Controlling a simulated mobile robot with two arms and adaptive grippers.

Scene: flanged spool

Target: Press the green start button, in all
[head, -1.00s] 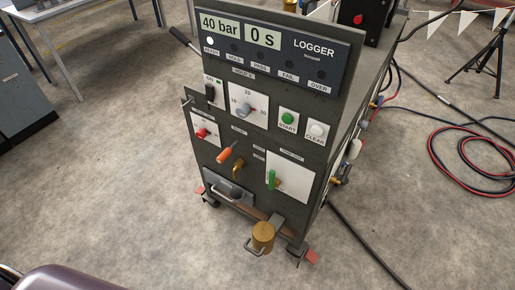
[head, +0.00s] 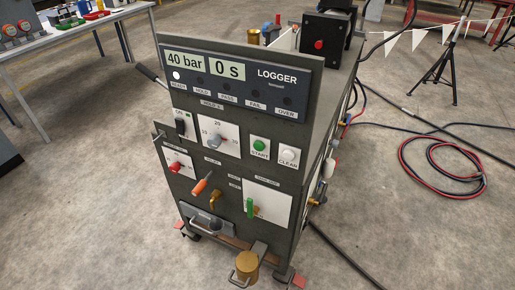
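The green start button (head: 260,146) sits on a white plate marked START on the front panel of a dark grey wheeled test cart (head: 235,172). A white button (head: 289,154) on a CLEAR plate is just right of it. Above, the logger panel (head: 238,81) reads 40 bar and 0 s, and the lamp over READY (head: 176,75) is lit white. Neither of my grippers shows in the head view.
The panel also carries a dial (head: 215,141), a red knob (head: 175,167), an orange handle (head: 201,186) and a green lever (head: 250,207). A brass pot (head: 246,267) stands out at the cart's lower front. Hoses (head: 445,165) lie on the floor at right.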

